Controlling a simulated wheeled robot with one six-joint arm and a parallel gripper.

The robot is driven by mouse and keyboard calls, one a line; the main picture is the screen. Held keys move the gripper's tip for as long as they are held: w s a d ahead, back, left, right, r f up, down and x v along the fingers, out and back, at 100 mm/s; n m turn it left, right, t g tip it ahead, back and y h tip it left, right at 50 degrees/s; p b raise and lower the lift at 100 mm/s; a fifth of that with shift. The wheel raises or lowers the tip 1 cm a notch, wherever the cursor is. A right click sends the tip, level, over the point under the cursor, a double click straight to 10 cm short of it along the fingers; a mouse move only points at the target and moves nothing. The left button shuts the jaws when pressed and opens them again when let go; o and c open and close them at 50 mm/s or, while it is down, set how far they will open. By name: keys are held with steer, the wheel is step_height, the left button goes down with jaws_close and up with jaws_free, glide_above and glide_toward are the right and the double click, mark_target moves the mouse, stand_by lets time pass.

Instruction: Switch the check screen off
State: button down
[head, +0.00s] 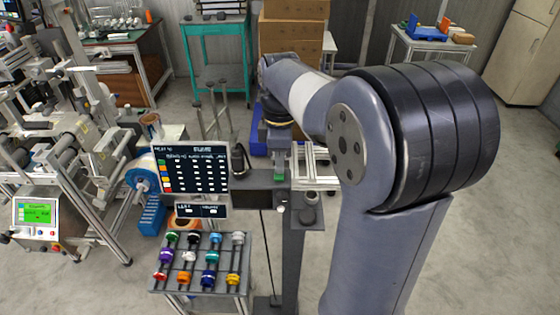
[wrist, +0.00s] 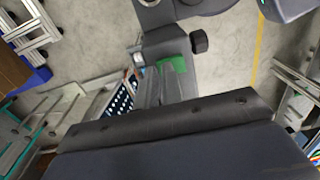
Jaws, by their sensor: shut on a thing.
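A dark screen (head: 195,168) with rows of white text and coloured squares stands left of my gripper, lit, with a smaller lit display (head: 202,211) below it. It also shows in the wrist view (wrist: 122,100), partly hidden. Which display is the check screen I cannot tell for sure. My gripper (head: 279,165) points down at the dark grey stand (head: 262,186), right of the dark screen. It is shut on a small green piece (head: 279,176), also seen in the wrist view (wrist: 173,64). The fingertips are partly hidden, and contact with the stand is unclear.
A rack (head: 243,265) with several coloured reels stands in front. A dark knob (head: 309,198) sits on the stand's right end. A machine with a green-lit panel (head: 38,212) stands at the left. A teal table (head: 218,50) and cardboard boxes stand behind. Right floor is clear.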

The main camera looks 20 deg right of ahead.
steer(key=shift+s+f, duration=0.35)
steer(key=shift+f, duration=0.4)
steer(key=shift+s+a, duration=0.15)
steer(key=shift+s, duration=0.25)
steer(key=shift+w+a+r+p, duration=0.1)
steer(key=shift+w+r+p, duration=0.05)
steer(key=shift+r+p, duration=0.45)
step_height(320, 180, up, 14)
steer(key=w+p, duration=0.1)
steer(key=p, duration=0.1)
steer(key=shift+w+d+r, duration=0.15)
steer(key=shift+w+d, duration=0.15)
steer(key=shift+d, duration=0.1)
